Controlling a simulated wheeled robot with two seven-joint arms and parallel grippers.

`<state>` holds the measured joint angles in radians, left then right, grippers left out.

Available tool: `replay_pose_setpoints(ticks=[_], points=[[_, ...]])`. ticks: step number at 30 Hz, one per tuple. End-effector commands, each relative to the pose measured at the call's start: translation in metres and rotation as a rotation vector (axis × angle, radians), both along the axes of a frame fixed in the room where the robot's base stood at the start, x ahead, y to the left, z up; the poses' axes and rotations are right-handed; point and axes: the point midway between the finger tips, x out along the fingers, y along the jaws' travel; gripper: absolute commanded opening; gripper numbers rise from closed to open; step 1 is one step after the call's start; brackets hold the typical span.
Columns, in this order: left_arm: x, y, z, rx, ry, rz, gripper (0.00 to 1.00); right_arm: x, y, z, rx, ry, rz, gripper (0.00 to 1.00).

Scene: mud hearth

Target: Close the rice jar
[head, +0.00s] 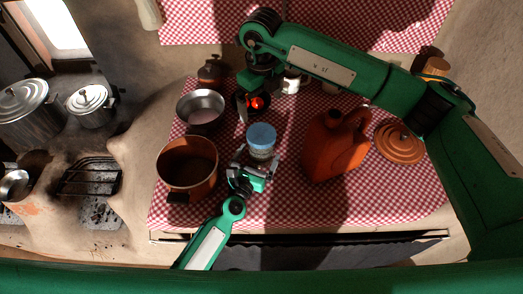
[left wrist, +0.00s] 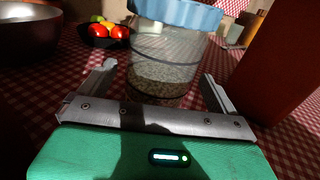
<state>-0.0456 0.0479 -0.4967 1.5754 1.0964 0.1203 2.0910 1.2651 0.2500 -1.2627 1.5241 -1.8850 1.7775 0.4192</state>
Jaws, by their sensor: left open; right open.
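The rice jar (head: 262,154) is clear, with pale grain in its lower part, and stands upright on the checked cloth. Its blue lid (head: 261,136) lies on top; the lid also shows at the top of the left wrist view (left wrist: 178,12), and I cannot tell if it is fully seated. My left gripper (head: 249,160) is open at the near side of the jar. In the left wrist view the jar (left wrist: 165,65) stands between and just beyond the spread fingers. My right gripper (head: 256,101) is open and empty, behind the jar near the bowl of red fruit.
A brown pot (head: 188,170) and a metal pan (head: 201,110) stand left of the jar. An orange jug (head: 335,148) stands to the right, with a terracotta lid (head: 399,143) beyond it. A white mug (head: 290,84) is behind. Some cloth is clear in front of the jug.

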Motion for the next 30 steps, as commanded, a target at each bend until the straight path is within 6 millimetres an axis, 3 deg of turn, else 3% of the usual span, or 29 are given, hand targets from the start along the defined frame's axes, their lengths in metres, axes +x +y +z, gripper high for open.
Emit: replay_pose_setpoints(ticks=[15,21,30], points=[[-0.089,0.037,-0.003,0.001,0.002,0.000,0.95,0.000,0.000,-0.021,0.000,0.000,0.000,1.00],[-0.104,0.043,-0.001,-0.001,0.001,0.001,0.95,0.000,0.000,-0.024,0.000,0.000,0.000,1.00],[-0.106,0.044,0.000,-0.001,0.001,0.000,0.95,0.000,0.000,-0.024,0.000,0.000,0.000,1.00]])
